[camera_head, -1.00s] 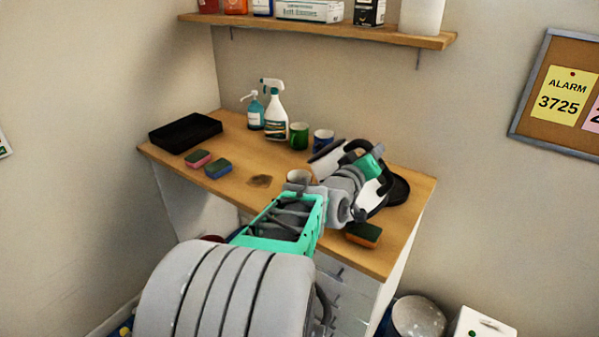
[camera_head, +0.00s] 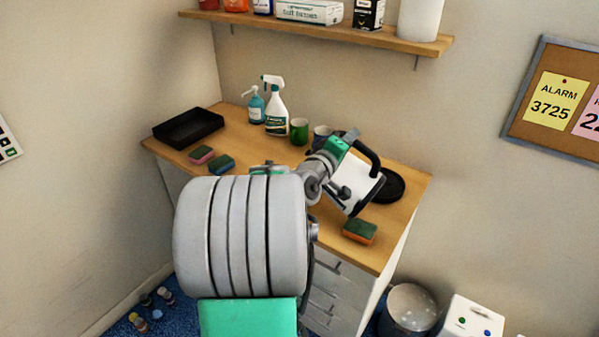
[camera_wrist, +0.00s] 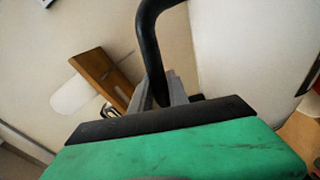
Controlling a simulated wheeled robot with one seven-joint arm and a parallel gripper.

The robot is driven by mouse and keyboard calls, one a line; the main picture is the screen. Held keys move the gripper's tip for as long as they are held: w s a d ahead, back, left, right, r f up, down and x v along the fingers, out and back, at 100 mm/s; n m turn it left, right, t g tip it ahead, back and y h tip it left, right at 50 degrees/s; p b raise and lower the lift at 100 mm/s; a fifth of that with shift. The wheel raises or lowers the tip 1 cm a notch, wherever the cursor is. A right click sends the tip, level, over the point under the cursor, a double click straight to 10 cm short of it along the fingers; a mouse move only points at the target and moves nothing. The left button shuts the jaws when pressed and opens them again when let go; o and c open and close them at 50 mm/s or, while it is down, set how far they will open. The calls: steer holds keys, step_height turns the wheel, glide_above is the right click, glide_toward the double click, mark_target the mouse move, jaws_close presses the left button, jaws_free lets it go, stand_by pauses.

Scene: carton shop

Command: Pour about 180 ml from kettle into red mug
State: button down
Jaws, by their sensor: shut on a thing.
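The white kettle (camera_head: 350,188) with a black handle (camera_head: 372,158) is tilted, held above the right part of the counter, left of its round black base (camera_head: 392,186). My gripper (camera_head: 352,143) is shut on the kettle's handle, which also shows in the wrist view (camera_wrist: 150,45). The kettle's spout is not clear, and I cannot see any liquid. No red mug shows; my arm hides the middle of the counter. A green mug (camera_head: 299,131) and a blue mug (camera_head: 322,138) stand at the back.
A spray bottle (camera_head: 275,110) and a teal pump bottle (camera_head: 256,106) stand at the back. A black tray (camera_head: 188,128) is at the left. Sponges lie at the front left (camera_head: 221,164) and front right (camera_head: 360,231). A loaded shelf (camera_head: 330,33) hangs above.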

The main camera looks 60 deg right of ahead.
steer(key=shift+w+d+r+n+p, duration=0.1)
steer(key=shift+w+r+n+p, duration=0.35)
steer(key=shift+w, duration=0.3)
steer(key=shift+n, duration=0.85)
steer(key=shift+w+d+r+p, duration=0.1)
steer(key=shift+w+r+p, duration=0.15)
steer(key=shift+w, duration=0.45)
steer(key=shift+w+d+r+p, duration=0.15)
steer(key=shift+w+r, duration=0.1)
steer(key=shift+w, duration=0.45)
steer(key=shift+w+d+r+p, duration=0.1)
steer(key=shift+w+r+p, duration=0.15)
steer(key=shift+w, duration=0.45)
steer(key=shift+w+r, duration=0.1)
steer(key=shift+w, duration=0.1)
steer(key=shift+w+d+r+n+p, duration=0.1)
steer(key=shift+w+r+n+p, duration=0.1)
steer(key=shift+w+n+p, duration=0.35)
steer(key=shift+w+d+r+n+p, duration=0.1)
steer(key=shift+w+r+n+p, duration=0.2)
steer(key=shift+w, duration=0.4)
stand_by(0.8)
